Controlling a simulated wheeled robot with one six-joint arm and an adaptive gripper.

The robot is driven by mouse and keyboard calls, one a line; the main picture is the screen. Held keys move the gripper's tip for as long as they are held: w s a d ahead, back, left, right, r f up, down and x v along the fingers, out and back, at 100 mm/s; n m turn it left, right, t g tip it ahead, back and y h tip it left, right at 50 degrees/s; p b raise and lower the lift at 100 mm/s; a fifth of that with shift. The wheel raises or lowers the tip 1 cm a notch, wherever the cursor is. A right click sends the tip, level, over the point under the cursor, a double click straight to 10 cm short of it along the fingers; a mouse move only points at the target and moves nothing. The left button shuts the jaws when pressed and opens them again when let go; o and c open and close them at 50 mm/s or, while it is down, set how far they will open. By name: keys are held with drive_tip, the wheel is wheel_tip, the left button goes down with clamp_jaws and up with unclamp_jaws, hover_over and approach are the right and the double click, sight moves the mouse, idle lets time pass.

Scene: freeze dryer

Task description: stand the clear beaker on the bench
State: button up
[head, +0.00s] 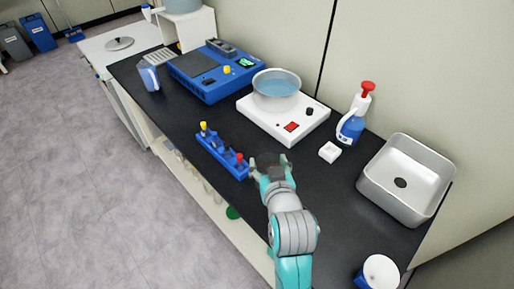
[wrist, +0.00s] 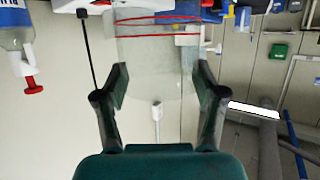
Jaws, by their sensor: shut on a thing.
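The clear beaker (wrist: 156,62) is between the two fingers of my gripper (wrist: 160,95) in the wrist view. It is see-through, with red lines across it near the top of that view. My gripper is shut on it. In the head view my gripper (head: 270,166) is over the front part of the black bench (head: 335,195), just right of the blue tube rack. The beaker is hard to make out there. I cannot tell whether its base touches the bench.
A sink (head: 422,195) is right. Bench between is clear.

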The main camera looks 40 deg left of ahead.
drive_tip(key=shift+f, duration=3.65)
drive_tip(key=shift+f, duration=0.15)
drive_tip(key=o, duration=1.8)
drive_tip(key=shift+c, duration=0.2)
drive_tip(key=shift+s+d+r, duration=0.1)
drive_tip(key=shift+d+r, duration=0.05)
drive_tip(key=shift+r, duration=0.05)
drive_tip(key=v, duration=1.1)
drive_tip(key=shift+s+d, duration=0.2)
drive_tip(key=shift+d, duration=0.05)
drive_tip(key=shift+r, duration=0.1)
